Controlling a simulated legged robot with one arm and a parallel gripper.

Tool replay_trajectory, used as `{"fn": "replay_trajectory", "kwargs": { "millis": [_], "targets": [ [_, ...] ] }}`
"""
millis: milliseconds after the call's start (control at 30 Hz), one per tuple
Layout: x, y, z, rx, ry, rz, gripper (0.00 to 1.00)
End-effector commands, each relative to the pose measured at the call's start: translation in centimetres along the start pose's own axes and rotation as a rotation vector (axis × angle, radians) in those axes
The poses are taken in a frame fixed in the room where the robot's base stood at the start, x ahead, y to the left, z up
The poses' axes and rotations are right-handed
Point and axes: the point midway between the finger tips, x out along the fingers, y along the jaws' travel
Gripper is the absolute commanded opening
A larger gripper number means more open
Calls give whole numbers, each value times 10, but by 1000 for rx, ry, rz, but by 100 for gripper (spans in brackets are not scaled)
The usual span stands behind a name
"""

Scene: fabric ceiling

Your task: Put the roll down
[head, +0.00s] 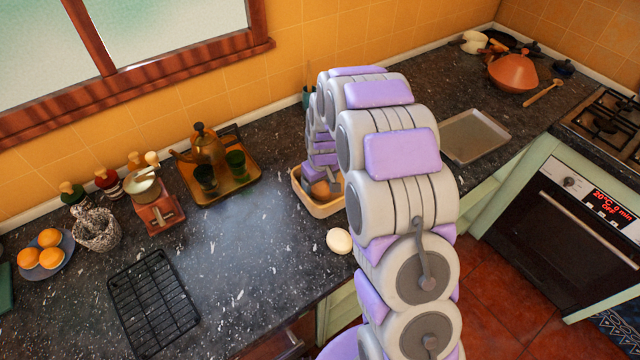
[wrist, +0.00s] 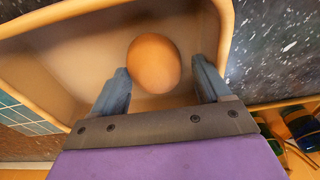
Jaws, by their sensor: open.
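A round brown roll (wrist: 153,63) is inside a tan, straight-sided container (wrist: 226,30) in the wrist view. My gripper (wrist: 160,72) is open, with one grey finger on either side of the roll's near end. Gaps show between the roll and both fingers. The roll seems to rest on the container's floor. In the head view the container (head: 322,210) stands on the dark counter, and the roll (head: 321,189) shows partly inside it. My arm reaches down into it and hides its right part.
A pale round roll (head: 339,240) lies on the counter (head: 250,270) in front of the container. A tray (head: 236,189) with a kettle and cups stands to the left, beyond a black rack (head: 152,302). A grey baking tray (head: 475,136) lies to the right.

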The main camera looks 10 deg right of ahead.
Motion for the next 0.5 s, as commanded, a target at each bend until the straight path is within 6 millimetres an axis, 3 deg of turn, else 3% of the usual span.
{"fn": "replay_trajectory", "kwargs": {
  "millis": [200, 500],
  "targets": [
    [-31, 7, 2, 5, 5, -6, 76],
    [-92, -1, -2, 2, 2, 0, 76]
  ]
}}
